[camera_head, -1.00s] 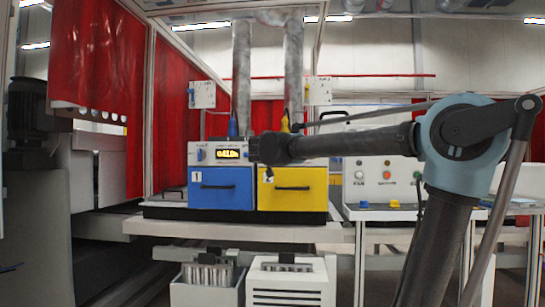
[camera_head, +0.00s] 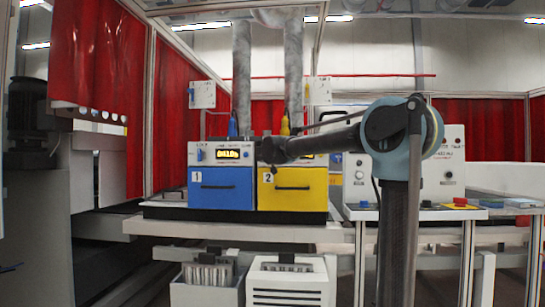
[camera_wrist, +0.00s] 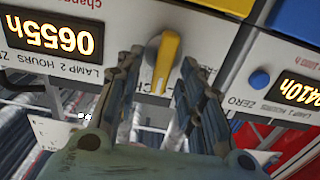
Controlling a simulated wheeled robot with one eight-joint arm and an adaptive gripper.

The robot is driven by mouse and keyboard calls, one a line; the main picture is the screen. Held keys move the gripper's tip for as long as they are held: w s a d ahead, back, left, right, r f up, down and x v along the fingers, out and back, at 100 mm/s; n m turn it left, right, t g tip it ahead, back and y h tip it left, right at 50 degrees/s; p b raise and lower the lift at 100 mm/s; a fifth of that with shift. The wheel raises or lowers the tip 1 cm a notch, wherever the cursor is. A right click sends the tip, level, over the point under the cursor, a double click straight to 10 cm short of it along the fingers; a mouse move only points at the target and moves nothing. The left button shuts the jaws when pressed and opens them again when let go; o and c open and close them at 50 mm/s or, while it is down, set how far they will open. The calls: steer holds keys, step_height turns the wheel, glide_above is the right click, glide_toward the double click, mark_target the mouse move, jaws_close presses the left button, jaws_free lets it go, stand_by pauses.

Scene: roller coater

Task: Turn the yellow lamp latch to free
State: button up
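In the head view my gripper (camera_head: 267,152) covers the latch, above the yellow drawer (camera_head: 285,198) marked 2.
A blue drawer (camera_head: 220,198) marked 1 is left of the yellow one. A blue knob (camera_wrist: 259,80) sits on the lamp 1 panel. A grey control box with buttons (camera_head: 360,175) and a white table (camera_head: 340,233) stand to the right and below.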

jaws_close()
steer(key=shift+n, duration=0.4)
steer(key=shift+a+f+n, duration=0.25)
steer(key=shift+f+n, duration=0.05)
steer(key=shift+n, duration=2.55)
steer(key=shift+a+f+n, duration=0.25)
steer(key=shift+a+n, duration=0.05)
steer(key=shift+n, duration=2.5)
steer(key=shift+a+f+n, duration=0.25)
steer(key=shift+f+n, duration=0.05)
steer(key=shift+n, duration=2.55)
